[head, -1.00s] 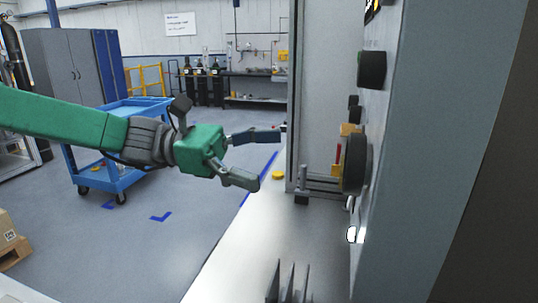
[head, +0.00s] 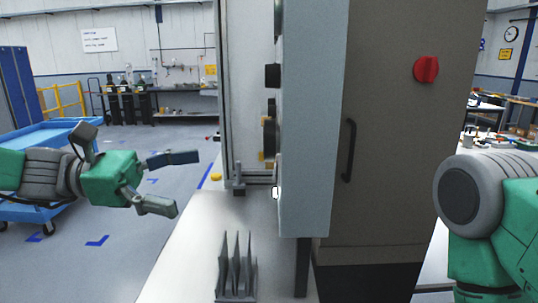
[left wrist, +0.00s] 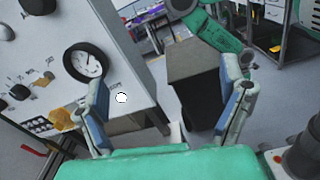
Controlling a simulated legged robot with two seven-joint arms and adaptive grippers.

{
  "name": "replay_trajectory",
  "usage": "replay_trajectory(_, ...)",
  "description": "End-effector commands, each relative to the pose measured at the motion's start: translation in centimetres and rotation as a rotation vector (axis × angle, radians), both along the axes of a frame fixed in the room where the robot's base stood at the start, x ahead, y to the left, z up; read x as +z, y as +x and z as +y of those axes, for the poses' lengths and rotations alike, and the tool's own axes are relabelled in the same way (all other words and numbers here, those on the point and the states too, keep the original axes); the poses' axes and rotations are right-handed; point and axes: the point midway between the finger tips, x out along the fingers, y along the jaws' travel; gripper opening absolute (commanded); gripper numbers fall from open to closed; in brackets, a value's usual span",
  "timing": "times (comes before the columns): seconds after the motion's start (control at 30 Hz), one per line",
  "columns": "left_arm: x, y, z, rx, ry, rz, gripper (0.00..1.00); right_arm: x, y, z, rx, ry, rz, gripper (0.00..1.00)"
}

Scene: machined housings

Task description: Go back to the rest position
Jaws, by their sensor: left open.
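My left gripper (head: 188,182) is open in the head view, with its two fingers spread and nothing between them. It hangs in the air left of the grey cabinet (head: 378,130) and its panel, apart from both. In the left wrist view, the same gripper (left wrist: 168,78) shows its spread fingers. A light panel with a round gauge (left wrist: 87,62) and knobs lies beyond the left finger. My right arm (head: 490,215) shows at the right edge of the head view; its gripper is out of view.
A pale bench (head: 180,262) runs below, with an upright grey finned part (head: 236,270) on it. The cabinet has a red knob (head: 426,69) and a black handle (head: 349,150). A blue cart (head: 45,140) stands behind my left arm. Open floor lies between cart and bench.

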Motion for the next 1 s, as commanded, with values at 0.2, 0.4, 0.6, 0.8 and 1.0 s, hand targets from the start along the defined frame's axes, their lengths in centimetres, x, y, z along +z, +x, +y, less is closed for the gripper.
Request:
replay_trajectory(0.2, -4.8, 0.0, -1.0, 0.004, 0.099, 0.003, 0.90, -0.5, 0.0, 0.0, 0.000, 0.000, -0.001, 0.00)
replay_trajectory(0.4, -10.1, -0.9, -1.9, 0.001, 0.222, -0.012, 0.90, -1.0, 0.1, 0.0, 0.000, 0.000, -0.002, 0.00)
replay_trajectory(0.6, -18.0, -2.5, -2.3, -0.021, 0.400, -0.043, 0.90, -1.7, 0.0, 0.0, 0.000, 0.000, -0.001, 0.00)
replay_trajectory(0.8, -30.8, -6.5, -0.8, -0.118, 0.700, -0.138, 0.90, -3.1, 0.0, 0.0, 0.000, 0.000, -0.001, 0.00)
replay_trajectory(1.0, -43.9, -13.3, 4.1, -0.350, 1.038, -0.351, 0.90, -4.9, 0.0, 0.0, 0.000, 0.000, -0.001, 0.00)
